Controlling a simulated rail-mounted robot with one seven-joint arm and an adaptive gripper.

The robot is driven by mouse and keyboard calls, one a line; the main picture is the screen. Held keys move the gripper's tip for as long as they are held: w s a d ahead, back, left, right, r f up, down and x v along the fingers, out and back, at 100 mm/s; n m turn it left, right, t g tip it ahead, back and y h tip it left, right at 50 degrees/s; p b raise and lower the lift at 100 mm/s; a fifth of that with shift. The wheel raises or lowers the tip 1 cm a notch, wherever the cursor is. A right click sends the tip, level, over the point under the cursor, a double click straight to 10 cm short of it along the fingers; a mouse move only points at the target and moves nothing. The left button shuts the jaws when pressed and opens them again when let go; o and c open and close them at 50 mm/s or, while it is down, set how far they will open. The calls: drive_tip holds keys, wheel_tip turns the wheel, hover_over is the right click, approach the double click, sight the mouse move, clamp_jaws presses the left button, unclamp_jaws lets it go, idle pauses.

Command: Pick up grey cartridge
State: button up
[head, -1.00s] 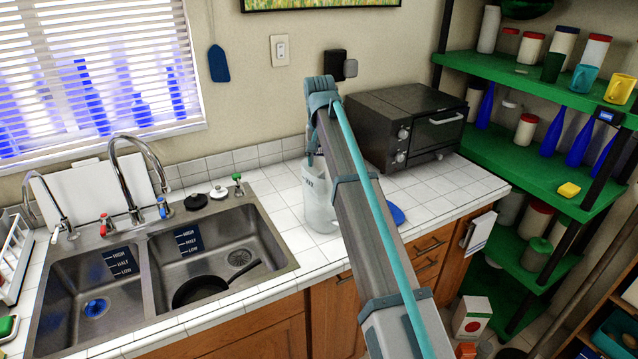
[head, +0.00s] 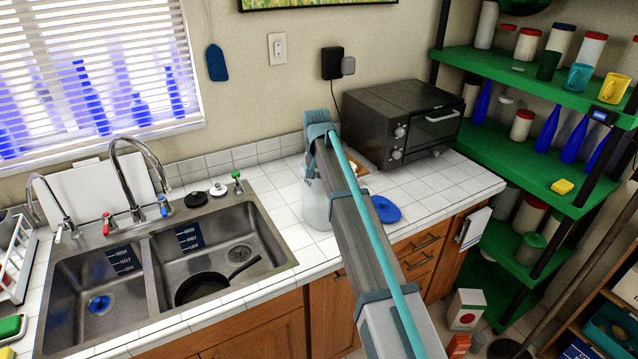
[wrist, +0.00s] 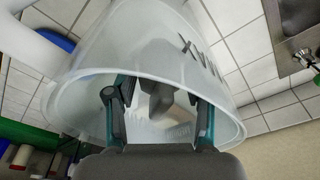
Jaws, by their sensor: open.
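A translucent white pitcher (head: 316,207) with dark lettering stands on the tiled counter right of the sink, partly hidden by my arm in the head view. In the wrist view I look into the mouth of the pitcher (wrist: 85,85). A grey blocky thing, seemingly the grey cartridge (wrist: 157,103), is inside it. My gripper (wrist: 158,97) is open, with its two fingers inside the pitcher's mouth. One finger is on each side of the cartridge, and I cannot tell whether they touch it. The head view hides the gripper and cartridge.
A blue disc (head: 385,209) lies right of the pitcher. A black toaster oven (head: 400,122) stands behind on the right. The double sink (head: 205,255) with a black pan (head: 203,287) is on the left. Green shelves (head: 540,150) stand at the right.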

drive_tip(key=c, duration=1)
drive_tip(key=shift+o, duration=0.2)
drive_tip(key=shift+r, duration=0.1)
wheel_tip(320, 180, up, 10)
drive_tip(key=b, duration=0.3)
drive_tip(key=shift+r+p, duration=2.6)
drive_tip(key=shift+r, duration=0.05)
